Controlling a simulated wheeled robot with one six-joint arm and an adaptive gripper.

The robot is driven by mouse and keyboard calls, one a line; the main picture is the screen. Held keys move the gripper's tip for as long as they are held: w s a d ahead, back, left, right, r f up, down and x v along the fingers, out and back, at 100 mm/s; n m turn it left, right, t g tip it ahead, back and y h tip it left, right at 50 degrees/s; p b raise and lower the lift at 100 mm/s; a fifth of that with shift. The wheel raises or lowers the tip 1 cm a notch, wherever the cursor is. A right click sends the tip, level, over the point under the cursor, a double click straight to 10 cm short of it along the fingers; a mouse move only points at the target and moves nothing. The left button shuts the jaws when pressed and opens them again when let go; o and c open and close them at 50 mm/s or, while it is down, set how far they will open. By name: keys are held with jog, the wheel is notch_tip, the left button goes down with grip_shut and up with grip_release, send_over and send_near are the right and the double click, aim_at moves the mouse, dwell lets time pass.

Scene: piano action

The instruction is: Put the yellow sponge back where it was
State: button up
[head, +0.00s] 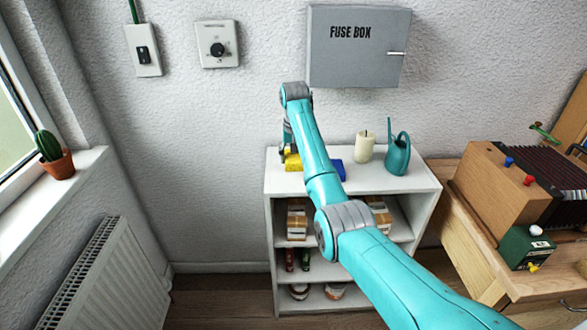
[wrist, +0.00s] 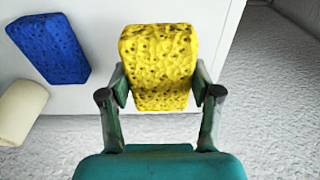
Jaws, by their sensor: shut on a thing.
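The yellow sponge (wrist: 158,62) sits between the two fingers of my gripper (wrist: 160,90) in the wrist view, with a finger pressed to each side. In the head view the yellow sponge (head: 292,162) shows at the left end of the white shelf's top (head: 300,184), partly behind my arm. My gripper (head: 287,152) is above the shelf top there, mostly hidden by my arm. I cannot tell whether the sponge touches the shelf top or is just above it.
A blue sponge (wrist: 48,48) lies on the shelf top, apart from the yellow one. A cream candle (head: 364,147) and a teal watering can (head: 397,155) stand further right. The fuse box (head: 358,48) hangs on the wall above. Boxes and jars fill the lower shelves.

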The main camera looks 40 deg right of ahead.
aim_at(294, 176)
jog(key=shift+f, duration=2.25)
jog(key=shift+f, duration=0.1)
jog(key=o, duration=1.1)
